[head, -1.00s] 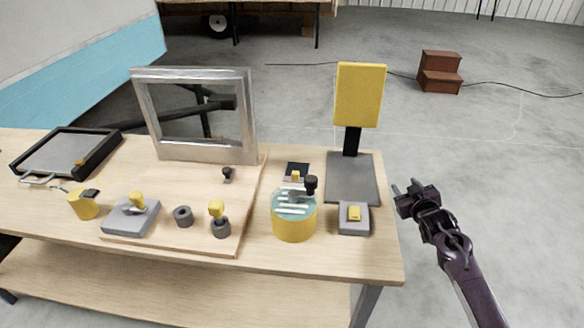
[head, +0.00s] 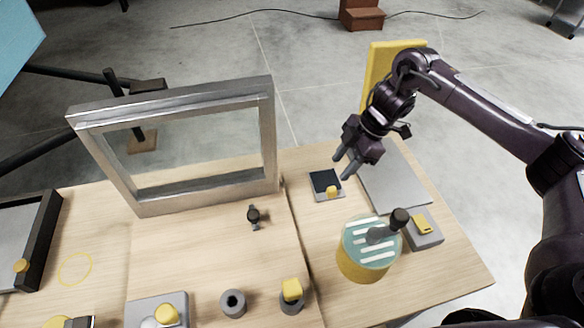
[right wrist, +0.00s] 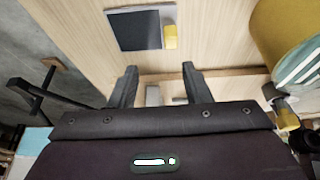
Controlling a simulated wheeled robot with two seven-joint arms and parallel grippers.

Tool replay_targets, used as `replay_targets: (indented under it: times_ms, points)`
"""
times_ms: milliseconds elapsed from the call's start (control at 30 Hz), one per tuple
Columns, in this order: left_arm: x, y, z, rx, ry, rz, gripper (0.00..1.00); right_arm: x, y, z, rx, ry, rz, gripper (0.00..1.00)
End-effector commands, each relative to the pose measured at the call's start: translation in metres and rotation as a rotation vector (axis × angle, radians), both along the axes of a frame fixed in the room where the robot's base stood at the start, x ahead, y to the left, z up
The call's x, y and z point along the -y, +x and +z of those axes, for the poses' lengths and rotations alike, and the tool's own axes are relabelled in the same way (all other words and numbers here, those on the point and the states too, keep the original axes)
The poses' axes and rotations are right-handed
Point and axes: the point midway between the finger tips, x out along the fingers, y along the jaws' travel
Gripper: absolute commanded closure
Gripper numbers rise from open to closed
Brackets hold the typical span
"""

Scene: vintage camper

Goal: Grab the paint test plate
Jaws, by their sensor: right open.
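The small square plate with a dark face, light border and yellow tab (head: 324,181), which looks like the paint test plate, lies flat on the wooden table. It also shows at the top of the right wrist view (right wrist: 137,30), its yellow tab to the right. My right gripper (head: 342,167) is open and empty, just above and beside the plate's right side in the head view. In the right wrist view the fingers (right wrist: 160,70) are apart, with the plate beyond their tips. No contact shows. My left gripper is not in view.
A yellow tin with a teal, white-striped top and dark-handled tool (head: 368,255) stands near the plate. A grey slab (head: 398,180) with an upright yellow panel (head: 380,68) lies right. A metal frame (head: 200,192) stands left. Bare wood lies between frame and plate.

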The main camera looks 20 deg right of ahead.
Motion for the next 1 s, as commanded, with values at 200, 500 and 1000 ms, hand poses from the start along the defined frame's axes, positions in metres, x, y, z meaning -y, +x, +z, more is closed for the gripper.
replay_targets:
  times_ms: [200, 500, 1000]
  points:
    - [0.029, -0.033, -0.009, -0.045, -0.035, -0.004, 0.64, 0.002, -0.011, -0.019, -0.041, -0.022, -0.001, 0.56]
    - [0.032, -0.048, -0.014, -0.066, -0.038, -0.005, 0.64, -0.013, -0.012, -0.050, -0.039, -0.018, -0.002, 0.56]
    - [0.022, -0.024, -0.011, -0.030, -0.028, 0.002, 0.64, -0.022, -0.011, -0.072, -0.033, -0.021, -0.002, 0.60]
